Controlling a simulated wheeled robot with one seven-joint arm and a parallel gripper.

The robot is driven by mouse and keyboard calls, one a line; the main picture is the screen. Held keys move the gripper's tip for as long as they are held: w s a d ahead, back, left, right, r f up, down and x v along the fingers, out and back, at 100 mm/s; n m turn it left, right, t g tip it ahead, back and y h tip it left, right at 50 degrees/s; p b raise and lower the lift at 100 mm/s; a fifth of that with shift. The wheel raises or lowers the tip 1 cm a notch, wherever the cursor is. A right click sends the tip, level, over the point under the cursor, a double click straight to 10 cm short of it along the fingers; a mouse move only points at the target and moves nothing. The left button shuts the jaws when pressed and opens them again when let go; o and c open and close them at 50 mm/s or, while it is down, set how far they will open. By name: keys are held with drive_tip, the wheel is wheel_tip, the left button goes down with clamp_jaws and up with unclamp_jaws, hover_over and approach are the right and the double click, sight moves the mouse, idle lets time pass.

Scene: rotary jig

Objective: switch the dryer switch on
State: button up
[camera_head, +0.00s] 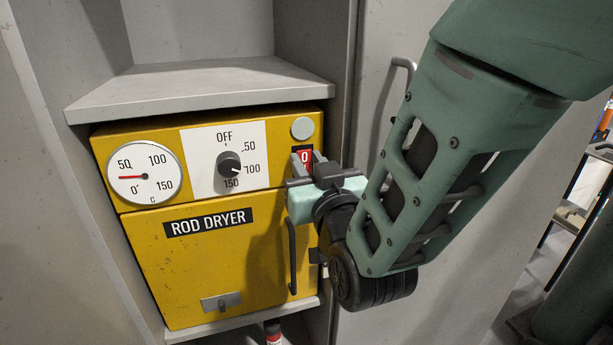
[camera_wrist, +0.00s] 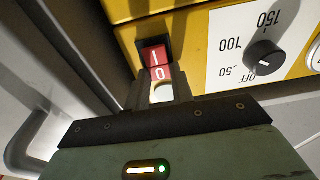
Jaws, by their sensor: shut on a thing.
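The dryer switch (camera_head: 304,156) is a small red rocker in a black frame at the upper right of the yellow rod dryer (camera_head: 265,229). Which side is pressed in I cannot tell. My gripper (camera_head: 305,163) is at the switch, its two grey fingers pointing at the dryer front. The fingers (camera_wrist: 161,88) are shut on the switch with a gap between them, though the exact contact is partly hidden.
A round pale lamp (camera_head: 302,128) sits above the switch. A black knob (camera_head: 229,163) and a dial gauge (camera_head: 144,176) are to the left. A dark door handle (camera_head: 292,256) stands below my gripper. A grey shelf (camera_head: 200,88) overhangs the dryer, and a cabinet wall is close on the right.

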drive_tip(key=f+t+b, duration=0.1)
drive_tip(key=b, duration=0.2)
drive_tip(key=shift+b, duration=0.3)
drive_tip(key=shift+s+r+t+b, duration=0.1)
drive_tip(key=shift+r+t+b, duration=0.3)
drive_tip(key=shift+b, duration=0.6)
drive_tip(key=shift+f, duration=0.1)
drive_tip(key=o, duration=1)
